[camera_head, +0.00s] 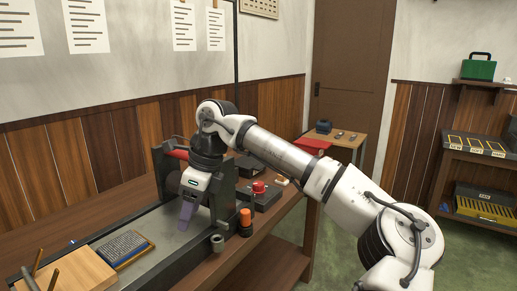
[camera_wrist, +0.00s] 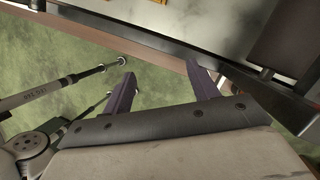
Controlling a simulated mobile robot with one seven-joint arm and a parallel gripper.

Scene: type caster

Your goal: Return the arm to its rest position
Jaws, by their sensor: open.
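My arm reaches from the lower right of the head view out over the workbench (camera_head: 140,243). Below the fingers the wrist view shows the bench edge and green floor. The part of the machine behind my wrist is hidden.
A box with a red button (camera_head: 258,187) and an orange-topped cylinder (camera_head: 245,217) stand close to the right of my gripper. A framed type block (camera_head: 122,248) and a wooden block (camera_head: 68,272) lie at the lower left. A small table (camera_head: 345,138) and shelves (camera_head: 480,155) stand farther back.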

